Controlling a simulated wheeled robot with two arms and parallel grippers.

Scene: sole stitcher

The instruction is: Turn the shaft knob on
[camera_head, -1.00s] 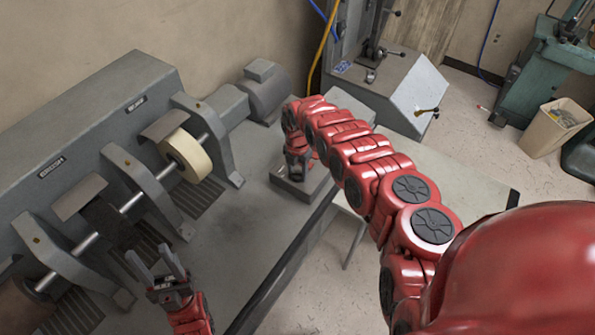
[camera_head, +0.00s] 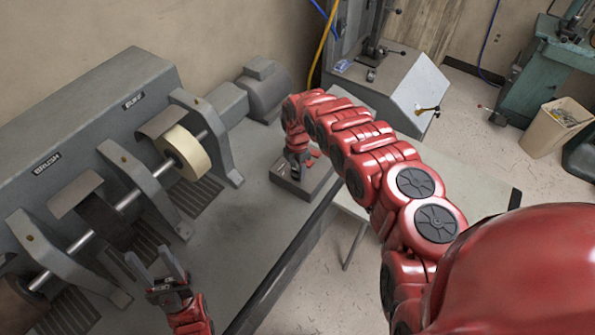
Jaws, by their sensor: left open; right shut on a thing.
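A grey control box (camera_head: 317,183) with small red parts on top sits on the machine bench, right of the motor. My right gripper (camera_head: 295,172) points down at the left part of this box and is shut on the shaft knob. The knob itself is hidden by the gripper. The grinding shaft (camera_head: 130,200) runs along the machine with a pale buffing wheel (camera_head: 187,152) and a dark brush. My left gripper (camera_head: 160,274) is open and empty, above the bench at the lower left, its fingers pointing up.
The grey machine housing (camera_head: 85,120) fills the left, with upright brackets and a motor (camera_head: 265,90) at its far end. Another grey machine (camera_head: 395,85) stands behind my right arm. A beige bin (camera_head: 555,128) stands on the floor at the right. The bench middle is clear.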

